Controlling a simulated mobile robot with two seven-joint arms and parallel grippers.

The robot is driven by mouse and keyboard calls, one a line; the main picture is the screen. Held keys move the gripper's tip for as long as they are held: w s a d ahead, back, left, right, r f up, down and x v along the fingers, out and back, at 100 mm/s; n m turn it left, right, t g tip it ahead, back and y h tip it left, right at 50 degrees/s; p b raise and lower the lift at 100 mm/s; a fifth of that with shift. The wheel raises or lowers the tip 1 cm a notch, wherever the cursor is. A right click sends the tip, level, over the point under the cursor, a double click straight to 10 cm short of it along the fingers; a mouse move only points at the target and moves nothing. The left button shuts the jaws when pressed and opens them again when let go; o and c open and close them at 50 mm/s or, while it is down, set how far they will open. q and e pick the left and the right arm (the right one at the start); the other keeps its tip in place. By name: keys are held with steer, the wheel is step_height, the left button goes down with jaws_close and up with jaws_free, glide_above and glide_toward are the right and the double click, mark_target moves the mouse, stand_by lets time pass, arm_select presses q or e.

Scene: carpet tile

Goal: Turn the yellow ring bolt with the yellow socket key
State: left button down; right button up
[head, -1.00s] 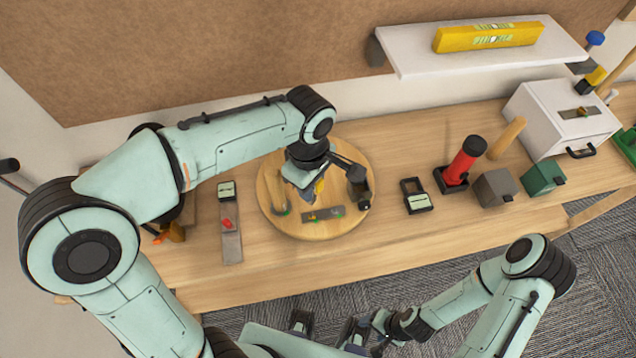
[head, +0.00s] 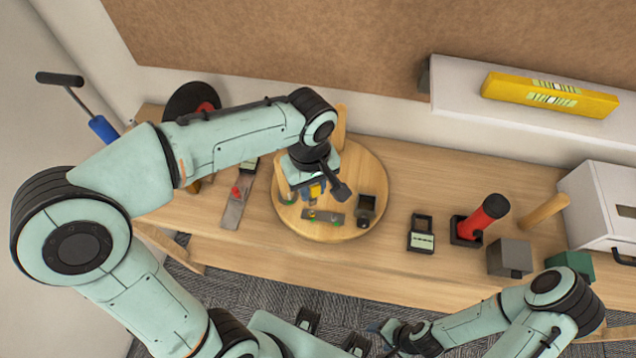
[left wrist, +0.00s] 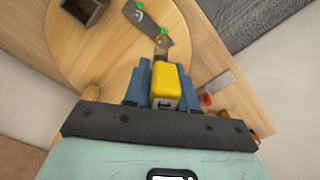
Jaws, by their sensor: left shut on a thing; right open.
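My left gripper (head: 308,193) is shut on the yellow socket key (head: 315,190), over the round wooden board. In the left wrist view the key (left wrist: 166,84) is a yellow block with a dark mark on its pale end, between the blue fingers. A dark grey plate (head: 325,216) lies on the board in front of the gripper. In the left wrist view small ring bolts stand on it; the yellowish one (left wrist: 162,36) is just beyond the key's tip, apart from it in the picture. My right gripper (head: 378,328) is open, low at the front, clear of the table.
The round board (head: 350,230) carries an open dark box (head: 366,208). A grey strip with a red knob (head: 236,192) lies left. A black-framed device (head: 422,232), a red cylinder (head: 482,218) and a grey block (head: 509,257) stand right. A shelf holds a yellow level (head: 548,94).

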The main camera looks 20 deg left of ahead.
mark_target(311, 200)
arm_select(q)
steer(key=shift+s, duration=0.1)
arm_select(e)
steer(key=shift+w+d, duration=0.1)
arm_select(q)
steer(key=shift+a, duration=0.1)
steer(key=shift+f+b, duration=2.25)
steer(key=shift+f, duration=0.85)
steer(key=n, duration=0.6)
steer(key=shift+r+b, duration=0.1)
steer(key=shift+b, duration=0.3)
steer(key=n, duration=0.4)
steer(key=shift+n, duration=0.3)
arm_select(e)
step_height(311, 200, down, 6)
steer(key=s, duration=0.2)
steer(key=shift+s+f, duration=0.2)
steer(key=shift+s, duration=0.2)
